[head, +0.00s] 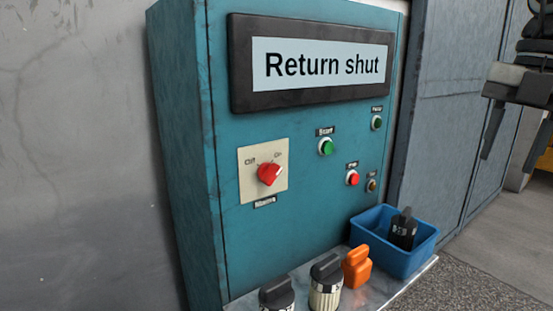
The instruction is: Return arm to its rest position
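My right gripper (507,162) hangs at the upper right of the head view, its two fingers pointing down and spread apart with nothing between them. It is clear of the teal control cabinet (225,200) and to the right of it. Part of the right arm is cut off by the picture edge. My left gripper and arm are not in view.
The cabinet's display (320,64) reads "Return shut". Below are a red rotary switch (270,175), a green button (326,147) and a red button (352,178).

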